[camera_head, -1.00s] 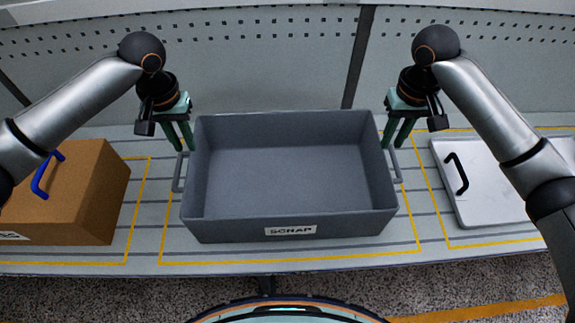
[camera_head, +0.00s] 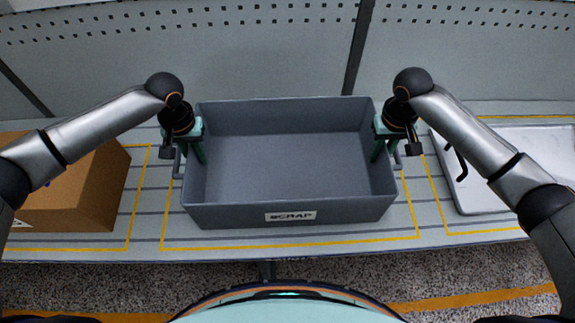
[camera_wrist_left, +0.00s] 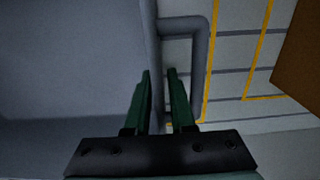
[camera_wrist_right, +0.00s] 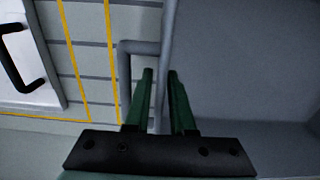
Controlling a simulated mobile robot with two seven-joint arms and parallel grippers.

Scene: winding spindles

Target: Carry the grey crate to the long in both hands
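The grey crate (camera_head: 350,212), labelled SCRAP, stands empty on the table straight ahead of me. It has a bar handle on each short side; the left handle (camera_wrist_left: 203,60) and the right handle (camera_wrist_right: 124,75) show in the wrist views. My left gripper (camera_head: 193,155) is open at the left wall, with one finger inside the crate and one outside. In the left wrist view its fingers (camera_wrist_left: 158,75) straddle the wall rim. My right gripper (camera_head: 384,152) is open at the right wall, and its fingers (camera_wrist_right: 160,76) straddle that rim likewise. Contact cannot be told.
A brown box (camera_head: 95,190) stands left of the crate, partly behind my left arm. A white lidded container (camera_head: 500,165) with a black handle lies to the right, partly behind my right arm. Yellow lines mark the table (camera_head: 150,215). A perforated panel (camera_head: 280,60) rises behind.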

